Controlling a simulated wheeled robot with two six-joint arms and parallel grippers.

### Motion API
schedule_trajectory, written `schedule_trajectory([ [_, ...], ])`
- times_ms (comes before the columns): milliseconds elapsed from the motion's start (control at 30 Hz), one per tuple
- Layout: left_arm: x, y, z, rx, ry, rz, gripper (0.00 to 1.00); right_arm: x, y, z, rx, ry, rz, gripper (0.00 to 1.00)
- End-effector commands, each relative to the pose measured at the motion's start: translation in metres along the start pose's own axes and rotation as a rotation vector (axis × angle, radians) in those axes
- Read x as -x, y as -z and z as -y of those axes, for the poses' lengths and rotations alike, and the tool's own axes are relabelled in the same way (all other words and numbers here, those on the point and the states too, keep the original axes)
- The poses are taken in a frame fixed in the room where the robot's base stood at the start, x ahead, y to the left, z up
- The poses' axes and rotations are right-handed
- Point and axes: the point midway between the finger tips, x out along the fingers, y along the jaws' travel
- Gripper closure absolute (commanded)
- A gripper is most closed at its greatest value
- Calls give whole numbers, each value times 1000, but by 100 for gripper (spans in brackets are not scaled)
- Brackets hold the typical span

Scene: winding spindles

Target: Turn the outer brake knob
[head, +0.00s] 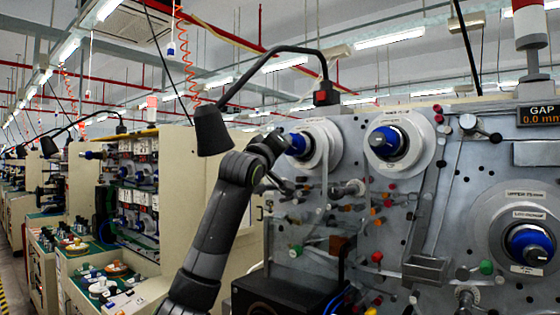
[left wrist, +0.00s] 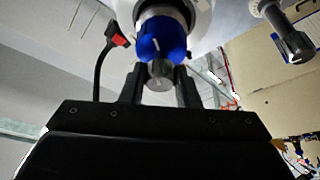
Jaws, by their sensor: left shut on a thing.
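A blue hub (head: 297,143) sits on the left of two pale round discs (head: 325,148) high on the grey machine panel. In the left wrist view the blue hub (left wrist: 162,40) ends in a short grey knob (left wrist: 160,82) facing me. My left gripper (head: 281,142) reaches up to this hub from below left. In the left wrist view its two dark fingers (left wrist: 159,72) stand on both sides of the grey knob and are shut on it. In the head view the gripper hides the knob. Which label the knob bears cannot be seen. My right gripper is in neither view.
A second disc with a blue hub (head: 388,142) is to the right, and another (head: 530,245) is lower right. A black lamp (head: 212,131) hangs just left of my left gripper. Rollers and a grey tray (head: 426,270) protrude from the panel.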

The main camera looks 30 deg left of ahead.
Motion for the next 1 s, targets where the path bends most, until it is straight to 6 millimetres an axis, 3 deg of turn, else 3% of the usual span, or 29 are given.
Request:
schedule_trajectory([
  [100,1,-3,0,104,40,-1,94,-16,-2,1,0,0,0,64],
  [400,1,-1,-1,343,140,0,94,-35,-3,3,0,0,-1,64],
  [1000,0,1,-3,564,234,1,94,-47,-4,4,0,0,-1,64],
])
